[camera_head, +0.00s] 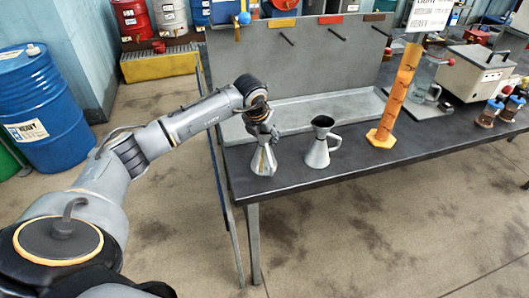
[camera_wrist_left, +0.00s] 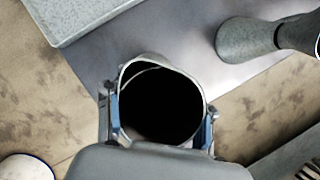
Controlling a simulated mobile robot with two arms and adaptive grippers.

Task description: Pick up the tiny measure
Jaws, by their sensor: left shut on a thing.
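A small metal measure (camera_head: 263,164) with a flared base is at the left front of the dark table (camera_head: 420,139). Its upper part is hidden by my left gripper (camera_head: 263,132), which is shut on it from above. In the left wrist view, the measure's round rim and dark open mouth (camera_wrist_left: 160,102) sit between the fingers of my left gripper (camera_wrist_left: 161,128). The measure looks upright; I cannot tell whether its base touches the table. A second metal measure (camera_head: 318,153), with a handle and dark mouth, stands apart to its right. My right gripper is not in view.
An orange stand (camera_head: 394,100) rises to the right of the second measure. A glass jug (camera_head: 423,82), a grey box (camera_head: 478,72) and small jars (camera_head: 488,113) stand farther right. A shallow grey tray (camera_head: 335,107) lies behind. A blue drum (camera_head: 45,120) stands at left.

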